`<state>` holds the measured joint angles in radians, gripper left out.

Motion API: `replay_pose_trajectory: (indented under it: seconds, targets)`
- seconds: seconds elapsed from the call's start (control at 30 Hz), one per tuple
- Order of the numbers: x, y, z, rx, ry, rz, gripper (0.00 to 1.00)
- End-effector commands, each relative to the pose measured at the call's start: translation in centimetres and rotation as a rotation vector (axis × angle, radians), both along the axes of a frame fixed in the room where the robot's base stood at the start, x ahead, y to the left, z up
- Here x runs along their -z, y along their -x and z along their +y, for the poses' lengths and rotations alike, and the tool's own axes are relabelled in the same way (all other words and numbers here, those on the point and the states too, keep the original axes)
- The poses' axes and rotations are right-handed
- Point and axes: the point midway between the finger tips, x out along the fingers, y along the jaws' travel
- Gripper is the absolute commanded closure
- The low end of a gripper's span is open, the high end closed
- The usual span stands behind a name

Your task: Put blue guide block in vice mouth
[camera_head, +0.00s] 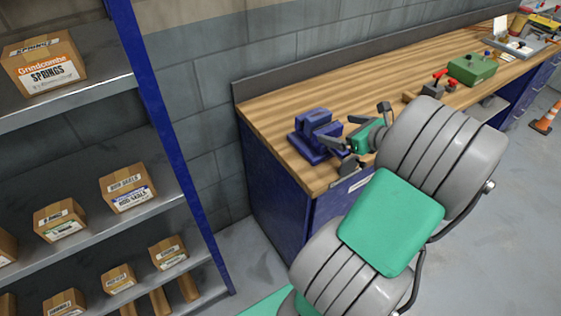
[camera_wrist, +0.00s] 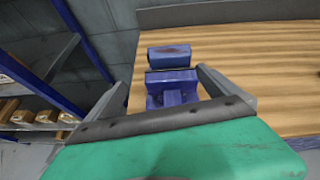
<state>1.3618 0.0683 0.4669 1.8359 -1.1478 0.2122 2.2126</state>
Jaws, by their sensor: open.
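A blue vice (camera_head: 313,126) stands at the near left corner of the wooden workbench. In the wrist view, its far blue block-shaped part (camera_wrist: 168,54) lies beyond a gap from a nearer blue part (camera_wrist: 172,78). I cannot tell a separate blue guide block from the vice's own blue parts. My gripper (camera_head: 337,153) is open at the vice's near right side. In the wrist view, my gripper's fingers (camera_wrist: 165,80) stand apart on either side of the nearer blue part. The palm hides what is lower down, and I cannot tell whether the fingers touch anything.
The workbench (camera_head: 290,93) runs back to the right, with bare wood beyond the vice. A red-handled clamp (camera_head: 437,82), a green box (camera_head: 472,69) and a tray (camera_head: 515,45) stand farther along. Shelves with cardboard boxes (camera_head: 127,187) are at left. A cone (camera_head: 547,119) is on the floor.

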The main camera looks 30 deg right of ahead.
Motion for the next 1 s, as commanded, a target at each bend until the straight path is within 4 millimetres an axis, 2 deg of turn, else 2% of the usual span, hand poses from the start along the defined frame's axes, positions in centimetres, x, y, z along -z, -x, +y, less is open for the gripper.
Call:
replay_pose_trajectory:
  seconds: [0.1, 0.17, 0.2, 0.23, 0.33, 0.4, 0.5, 0.6, 0.7, 1.0]
  targets:
    - [0.1, -3.6, 7.0, -0.289, 0.326, 0.113, 0.0]
    - [0.3, -4.7, 11.5, -0.499, 0.553, 0.172, 0.0]
    - [0.4, -4.9, 14.5, -0.649, 0.71, 0.203, 0.0]
    - [0.4, -4.9, 16.7, -0.765, 0.828, 0.219, 0.0]
    - [0.1, -3.3, 23.6, -1.168, 1.211, 0.236, 0.0]
    - [-0.3, -1.1, 27.7, -1.453, 1.461, 0.212, 0.0]
    - [-0.8, 2.6, 31.7, -1.81, 1.75, 0.136, 0.0]
    - [-1.1, 5.5, 33.6, -2.059, 1.929, 0.051, 0.0]
    - [-1.1, 7.1, 34.1, -2.184, 2.009, -0.002, 0.0]
    - [-1.1, 7.3, 33.9, -2.211, 2.024, -0.011, 0.0]
